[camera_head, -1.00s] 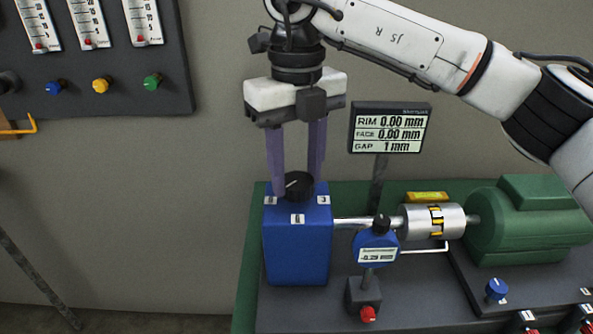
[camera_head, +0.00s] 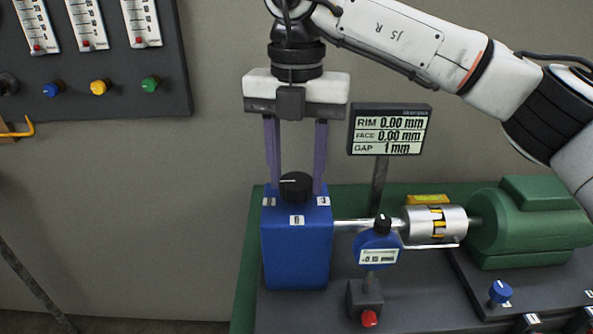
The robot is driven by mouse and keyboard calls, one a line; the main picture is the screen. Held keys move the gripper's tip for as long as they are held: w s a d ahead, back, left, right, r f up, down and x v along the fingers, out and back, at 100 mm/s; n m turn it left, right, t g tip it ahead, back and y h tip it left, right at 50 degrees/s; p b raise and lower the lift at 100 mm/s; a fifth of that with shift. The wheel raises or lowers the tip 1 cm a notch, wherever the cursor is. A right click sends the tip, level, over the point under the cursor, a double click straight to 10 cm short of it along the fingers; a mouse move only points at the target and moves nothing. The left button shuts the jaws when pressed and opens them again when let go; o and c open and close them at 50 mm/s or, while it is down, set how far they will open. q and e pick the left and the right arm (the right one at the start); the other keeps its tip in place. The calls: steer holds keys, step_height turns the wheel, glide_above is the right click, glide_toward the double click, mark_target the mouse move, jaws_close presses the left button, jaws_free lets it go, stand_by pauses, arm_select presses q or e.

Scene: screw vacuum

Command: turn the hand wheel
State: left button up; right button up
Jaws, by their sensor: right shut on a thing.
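The black hand wheel (camera_head: 296,187), a round knob with a pale line on its top, sits on the blue box (camera_head: 297,250). My right gripper (camera_head: 296,188) points straight down, with one purple finger on each side of the hand wheel, and is shut on it. White labels are on the box's top and front edge. My left gripper is out of view.
A steel shaft runs from the box to a silver coupling (camera_head: 434,223) and green motor (camera_head: 530,222). A blue dial gauge (camera_head: 378,250) stands in front of the shaft. Behind it, a display (camera_head: 390,129) reads rim 0.00, face 0.00, gap 1 mm.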

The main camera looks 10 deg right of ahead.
mark_target(296, 180)
steer(key=shift+m, duration=0.3)
steer(key=o, duration=1.1)
steer(key=shift+r, duration=0.1)
step_height(296, 180, up, 10)
steer(key=shift+r+p, duration=0.1)
steer(key=shift+p, duration=0.45)
